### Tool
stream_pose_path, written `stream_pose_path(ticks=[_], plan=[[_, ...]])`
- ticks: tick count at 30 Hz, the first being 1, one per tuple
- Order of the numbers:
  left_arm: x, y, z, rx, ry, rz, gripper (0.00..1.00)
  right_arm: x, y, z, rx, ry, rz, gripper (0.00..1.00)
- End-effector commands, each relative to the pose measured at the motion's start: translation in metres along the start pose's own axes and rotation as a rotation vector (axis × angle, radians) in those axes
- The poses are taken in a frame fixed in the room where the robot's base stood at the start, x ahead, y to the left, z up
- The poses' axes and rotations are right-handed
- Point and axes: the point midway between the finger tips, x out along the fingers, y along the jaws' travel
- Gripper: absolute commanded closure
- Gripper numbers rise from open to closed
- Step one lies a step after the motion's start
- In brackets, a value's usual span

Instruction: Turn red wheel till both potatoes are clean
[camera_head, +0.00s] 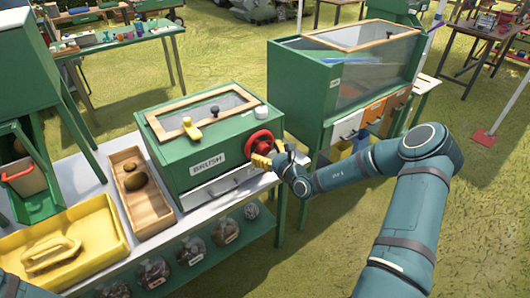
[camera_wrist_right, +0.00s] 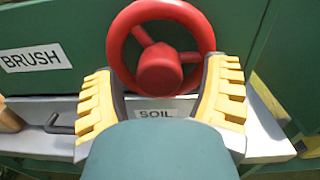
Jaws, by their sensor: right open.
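The red wheel (camera_head: 262,138) sits on the front right of the green box labelled BRUSH (camera_head: 215,165). My right gripper (camera_head: 274,163) is open at the wheel. In the wrist view, its yellow-padded fingers stand apart on either side of the lower part of the red wheel (camera_wrist_right: 160,68). I cannot tell whether they touch the rim. The lid's window is too unclear to show what is inside. My left gripper is out of view.
A yellow tray (camera_head: 110,220) with a yellow handled tool stands at the front left. Dark round bundles (camera_head: 190,250) sit on the shelf below. A SOIL label (camera_wrist_right: 155,113) is below the wheel. A larger green cabinet (camera_head: 300,85) stands behind right.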

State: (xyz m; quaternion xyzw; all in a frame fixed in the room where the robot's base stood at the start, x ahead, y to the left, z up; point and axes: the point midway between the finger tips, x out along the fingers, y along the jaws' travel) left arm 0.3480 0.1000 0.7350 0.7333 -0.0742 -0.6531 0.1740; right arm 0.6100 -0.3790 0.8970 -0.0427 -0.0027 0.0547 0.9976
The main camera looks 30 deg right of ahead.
Motion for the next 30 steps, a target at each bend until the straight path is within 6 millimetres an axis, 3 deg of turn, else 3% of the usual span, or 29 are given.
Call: stream_pose_path(ticks=[12, 14, 18, 19, 30], plan=[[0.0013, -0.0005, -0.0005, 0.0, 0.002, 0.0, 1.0, 0.0078, -0.0002, -0.0002, 0.001, 0.001, 0.0, 0.25], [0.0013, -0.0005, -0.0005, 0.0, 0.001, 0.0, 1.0, 0.0077, -0.0001, -0.0002, 0.001, 0.001, 0.0, 0.42], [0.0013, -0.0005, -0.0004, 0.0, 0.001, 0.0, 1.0, 0.0077, -0.0002, -0.0002, 0.001, 0.001, 0.0, 0.91], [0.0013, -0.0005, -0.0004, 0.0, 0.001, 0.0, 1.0, 0.0076, -0.0002, -0.0002, 0.001, 0.001, -0.001, 0.95], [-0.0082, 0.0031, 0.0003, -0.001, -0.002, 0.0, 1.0, 0.0079, -0.0003, 0.0024, 0.047, -0.001, -0.001, 0.96]])
